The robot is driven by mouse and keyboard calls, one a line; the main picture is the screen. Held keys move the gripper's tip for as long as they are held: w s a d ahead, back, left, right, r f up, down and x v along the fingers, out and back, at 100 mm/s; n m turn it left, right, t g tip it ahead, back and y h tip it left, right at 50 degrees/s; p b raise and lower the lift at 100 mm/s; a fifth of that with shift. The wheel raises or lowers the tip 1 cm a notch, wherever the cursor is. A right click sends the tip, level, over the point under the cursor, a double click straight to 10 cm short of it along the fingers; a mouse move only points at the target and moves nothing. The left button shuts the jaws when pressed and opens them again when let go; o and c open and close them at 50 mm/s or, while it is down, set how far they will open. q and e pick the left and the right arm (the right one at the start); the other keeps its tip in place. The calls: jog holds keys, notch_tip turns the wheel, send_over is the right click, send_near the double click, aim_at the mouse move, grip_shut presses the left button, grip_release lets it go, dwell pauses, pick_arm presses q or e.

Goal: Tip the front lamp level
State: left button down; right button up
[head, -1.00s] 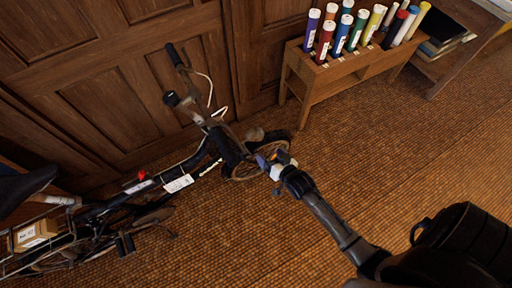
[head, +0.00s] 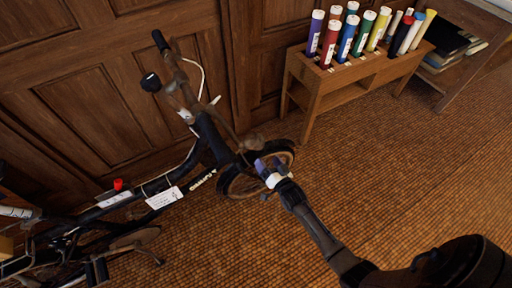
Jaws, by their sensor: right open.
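A dark bicycle (head: 205,140) stands beside the wooden panelling, its front end toward the middle of the head view. A small greyish rounded part, which looks like the front lamp (head: 250,142), sits ahead of the frame above the front wheel (head: 283,152). Its tilt is too small to read. My right gripper (head: 268,164) comes in from the lower right, in front of the wheel in the picture and just below the lamp. Its bluish fingers are apart with nothing seen between them. I cannot tell whether they touch the bicycle. My left gripper is not in view.
A wooden rack (head: 335,82) of several coloured tubes stands right of the bicycle against the panelling. A low shelf (head: 470,60) is at the upper right. A white tag (head: 164,197) hangs on the bicycle frame. The brown floor (head: 400,170) right of the bicycle is clear.

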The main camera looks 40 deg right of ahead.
aim_at(258, 148)
jog(key=w+b, duration=0.1)
jog(key=w, duration=0.1)
jog(key=w+d+b, duration=0.1)
jog(key=w, duration=0.2)
jog(key=w+b, duration=0.1)
jog(key=w, duration=0.2)
jog(key=shift+w+d+f, duration=0.15)
jog(key=shift+d, duration=0.1)
jog(key=shift+w+d+b, duration=0.15)
jog(key=shift+w+b, duration=0.35)
jog(key=shift+w, duration=0.25)
